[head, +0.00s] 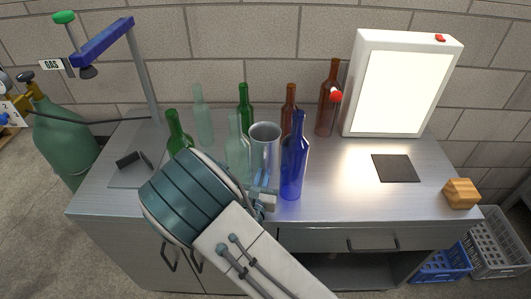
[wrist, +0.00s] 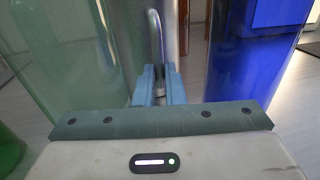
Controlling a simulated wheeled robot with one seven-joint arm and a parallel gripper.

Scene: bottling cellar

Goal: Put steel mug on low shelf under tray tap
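The steel mug (head: 264,141) is a grey metal cylinder among the bottles at the middle of the counter; its lower part is partly hidden behind my gripper (head: 263,193). In the wrist view the mug's curved handle (wrist: 155,28) runs down between the two blue fingers of my gripper (wrist: 159,80), which are close in on it from both sides. I cannot tell whether the mug touches the counter. A blue arm with a dark nozzle (head: 88,72) hangs over a flat tray (head: 125,180) at the left. A low shelf (head: 345,272) shows in the open bay under the drawer.
A blue bottle (head: 293,165) stands close right of the mug, and a pale green bottle (head: 237,150) close left. Other green and brown bottles stand behind. A lit panel (head: 399,90), dark mat (head: 396,168) and wooden block (head: 461,194) are at right. Cabinet doors with handles (head: 168,256) are below.

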